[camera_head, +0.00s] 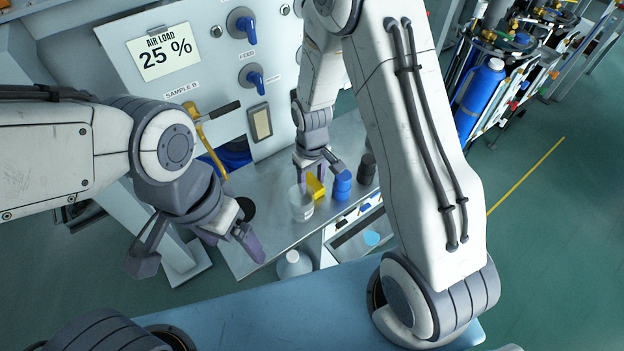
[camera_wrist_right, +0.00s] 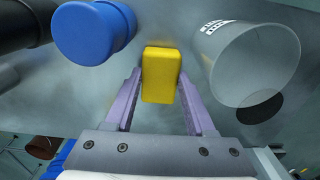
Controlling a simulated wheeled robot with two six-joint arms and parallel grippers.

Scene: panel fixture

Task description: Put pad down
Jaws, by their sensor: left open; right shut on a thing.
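The yellow pad (camera_head: 316,187) is between the fingers of my right gripper (camera_head: 312,182), low over the grey metal bench. In the right wrist view the pad (camera_wrist_right: 161,75) sits upright between the purple fingers of the right gripper (camera_wrist_right: 160,100), which are shut on it. Whether the pad touches the bench is hard to tell. My left gripper (camera_head: 205,255) is open and empty, in front of the bench's left side.
A translucent cup (camera_head: 301,205) stands left of the pad, and a blue container (camera_head: 342,186) stands right of it. A dark container (camera_head: 366,168) is further right. The panel (camera_head: 215,65) with blue knobs rises behind. A white bottle (camera_head: 294,265) stands in front.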

